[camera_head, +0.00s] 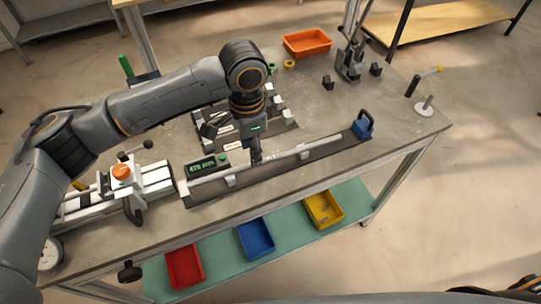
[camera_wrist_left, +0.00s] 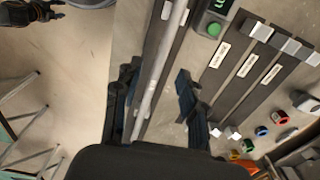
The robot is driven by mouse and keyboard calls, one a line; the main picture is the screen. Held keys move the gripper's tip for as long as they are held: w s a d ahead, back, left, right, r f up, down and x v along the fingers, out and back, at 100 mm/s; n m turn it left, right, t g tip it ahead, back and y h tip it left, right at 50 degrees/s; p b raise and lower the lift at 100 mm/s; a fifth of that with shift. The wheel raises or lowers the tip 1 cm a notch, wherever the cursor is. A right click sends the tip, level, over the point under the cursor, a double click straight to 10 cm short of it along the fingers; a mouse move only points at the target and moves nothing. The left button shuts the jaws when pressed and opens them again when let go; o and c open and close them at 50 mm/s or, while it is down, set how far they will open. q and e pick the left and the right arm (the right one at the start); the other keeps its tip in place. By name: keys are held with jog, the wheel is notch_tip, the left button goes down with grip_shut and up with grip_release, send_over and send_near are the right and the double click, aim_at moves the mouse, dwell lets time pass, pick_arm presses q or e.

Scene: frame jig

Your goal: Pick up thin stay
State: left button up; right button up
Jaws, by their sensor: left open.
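A long, thin light-grey rod, which looks like the thin stay (camera_head: 312,146), lies along a dark rail on the bench. My left gripper (camera_head: 257,157) points down over the middle of the rail. In the left wrist view the rod (camera_wrist_left: 149,98) runs lengthwise between the two fingers of the open left gripper (camera_wrist_left: 156,104). Gaps show between the rod and each finger. In the head view the gripper hides a short part of the rod.
A green display box (camera_head: 206,166) stands beside the rail's left part, and a blue block (camera_head: 362,129) is at its right end. A labelled rack (camera_wrist_left: 242,70) stands behind the rail. An orange tray (camera_head: 307,43) is at the back. Red, blue and yellow bins sit on the lower shelf.

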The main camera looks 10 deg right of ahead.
aim_at(271, 159)
pick_arm(q)
jog(key=shift+f, duration=1)
jog(key=f, duration=0.2)
jog(key=f+p, duration=0.1)
jog(key=shift+w+d+f, duration=0.15)
jog(key=shift+d+f, duration=0.05)
jog(key=shift+f, duration=0.6)
grip_shut()
pick_arm(e)
jog(key=shift+w+a+r, duration=0.1)
jog(key=shift+w+r, duration=0.45)
jog(key=shift+r, duration=0.25)
